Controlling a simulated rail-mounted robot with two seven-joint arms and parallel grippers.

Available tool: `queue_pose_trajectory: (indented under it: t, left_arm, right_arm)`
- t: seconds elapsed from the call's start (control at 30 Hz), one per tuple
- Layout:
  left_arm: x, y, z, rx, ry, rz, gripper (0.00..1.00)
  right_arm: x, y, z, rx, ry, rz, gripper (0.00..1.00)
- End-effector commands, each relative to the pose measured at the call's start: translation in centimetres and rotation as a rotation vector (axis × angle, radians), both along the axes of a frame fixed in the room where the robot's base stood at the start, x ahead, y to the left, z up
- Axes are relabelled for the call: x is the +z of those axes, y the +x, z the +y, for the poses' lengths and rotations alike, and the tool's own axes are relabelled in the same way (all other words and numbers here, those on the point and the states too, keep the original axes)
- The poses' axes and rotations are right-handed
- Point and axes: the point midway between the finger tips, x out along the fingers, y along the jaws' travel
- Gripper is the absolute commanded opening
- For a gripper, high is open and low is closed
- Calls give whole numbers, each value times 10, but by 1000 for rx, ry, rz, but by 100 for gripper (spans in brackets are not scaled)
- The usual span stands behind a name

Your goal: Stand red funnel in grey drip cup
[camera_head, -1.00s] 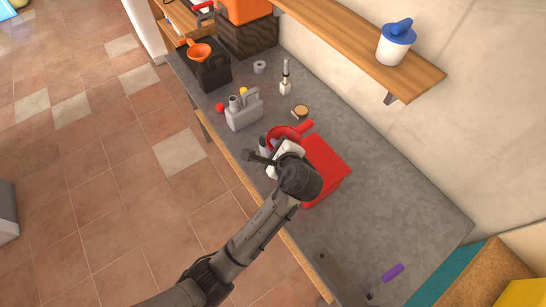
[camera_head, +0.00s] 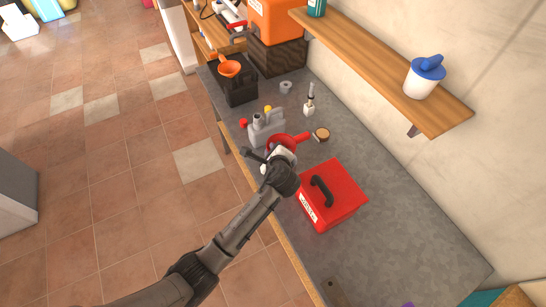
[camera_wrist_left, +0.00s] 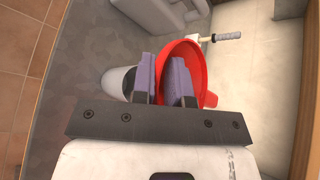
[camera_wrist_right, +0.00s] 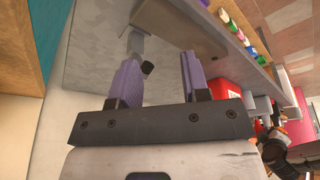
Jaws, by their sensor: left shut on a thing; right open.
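The red funnel (camera_head: 281,141) is over the bench next to the grey canister, with its handle pointing right. My left gripper (camera_head: 273,157) is shut on it; in the left wrist view the purple fingers (camera_wrist_left: 168,72) pinch the wall of the funnel (camera_wrist_left: 200,65). A pale grey cylinder, probably the drip cup (camera_wrist_left: 116,83), stands left of the fingers there, partly hidden by one. The funnel is beside it in that view, and I cannot tell whether they touch. In the head view my gripper hides the cup. My right gripper (camera_wrist_right: 160,68) is open and empty.
The grey canister (camera_head: 266,130) stands just behind the funnel. A red toolbox (camera_head: 338,205) is to the right. A black canister (camera_head: 238,88) with an orange funnel (camera_head: 229,67) is further back. A shelf (camera_head: 385,70) overhangs the wall side.

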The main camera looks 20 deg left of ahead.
Motion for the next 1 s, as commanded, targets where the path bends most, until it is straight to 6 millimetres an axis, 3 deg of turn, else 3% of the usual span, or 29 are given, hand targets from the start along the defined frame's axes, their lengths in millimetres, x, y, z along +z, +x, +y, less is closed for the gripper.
queue_pose_trajectory:
  t: [0.37,0.87,0.9,1.0]
  left_arm:
    - [-37,0,0,-1,0,1,0]
    - [-45,0,0,-1,1,1,0]
    - [-44,0,0,0,1,0,18]
    - [-44,0,0,0,1,0,28]
  right_arm:
    - [2,0,1,-3,4,1,43]
    - [1,0,3,-9,12,1,43]
    - [2,0,3,-9,12,1,43]
    - [2,0,3,-8,12,1,43]
